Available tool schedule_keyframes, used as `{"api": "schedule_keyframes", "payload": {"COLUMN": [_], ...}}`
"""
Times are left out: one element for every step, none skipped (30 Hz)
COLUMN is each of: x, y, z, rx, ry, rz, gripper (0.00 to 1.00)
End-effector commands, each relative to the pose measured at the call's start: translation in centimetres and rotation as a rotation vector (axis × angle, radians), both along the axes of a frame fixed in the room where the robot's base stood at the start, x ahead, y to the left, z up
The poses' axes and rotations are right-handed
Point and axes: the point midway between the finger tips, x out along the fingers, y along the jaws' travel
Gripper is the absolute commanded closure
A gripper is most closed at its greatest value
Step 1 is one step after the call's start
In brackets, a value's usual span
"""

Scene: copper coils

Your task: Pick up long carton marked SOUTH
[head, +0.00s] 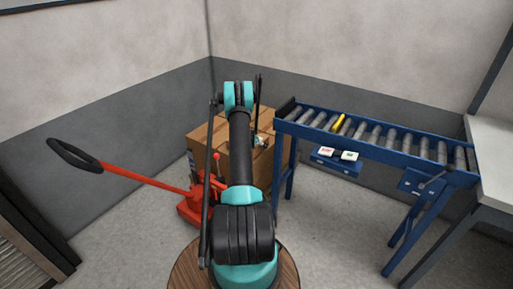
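Brown cartons (207,135) are packed together on a red pallet jack in the middle of the head view, behind my arm. Their markings are too small to read, so I cannot tell which one, if any, is marked SOUTH. My arm reaches forward over them and hides much of their middle. My gripper (261,141) seems to be at the cartons, just right of the upper arm link. It is small and partly hidden, and its fingers cannot be made out. I cannot tell whether it touches a carton.
The red pallet jack (190,205) has its long handle (130,178) stretching left. A blue roller conveyor (390,143) with one yellow roller (338,123) stands right of the cartons. A pale table (492,150) is at the far right. Grey floor is clear in front of the conveyor.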

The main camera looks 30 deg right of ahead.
Motion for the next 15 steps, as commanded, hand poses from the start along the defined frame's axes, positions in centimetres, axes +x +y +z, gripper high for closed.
{"api": "schedule_keyframes", "payload": {"x": [0.02,0.02,0.02,0.02,0.02,0.01,0.01,0.01,0.01,0.01,0.01,0.02,0.02,0.02,0.02], "y": [-0.05,-0.05,-0.05,-0.04,-0.04,-0.03,-0.03,-0.03,-0.03,-0.02,-0.02,-0.02,-0.02,-0.02,-0.02], "z": [-0.05,-0.06,-0.05,-0.04,-0.04,-0.04,-0.04,-0.04,-0.04,-0.04,-0.04,-0.04,-0.04,-0.04,-0.04], "rx": [0.0,0.0,0.0,0.0,0.0,0.0,0.0,0.0,0.0,0.0,0.0,0.0,0.0,0.0,0.0], "ry": [0.0,0.0,0.0,0.0,0.0,0.0,0.0,0.0,0.0,0.0,0.0,0.0,0.0,0.0,0.0], "rz": [0.0,0.0,0.0,0.0,0.0,0.0,0.0,0.0,0.0,0.0,0.0,0.0,0.0,0.0,0.0], "gripper": [0.16,0.16,0.16,0.16,0.16,0.16,0.19,0.23,0.28,0.32,0.35,0.4,0.44,0.48,0.53]}}
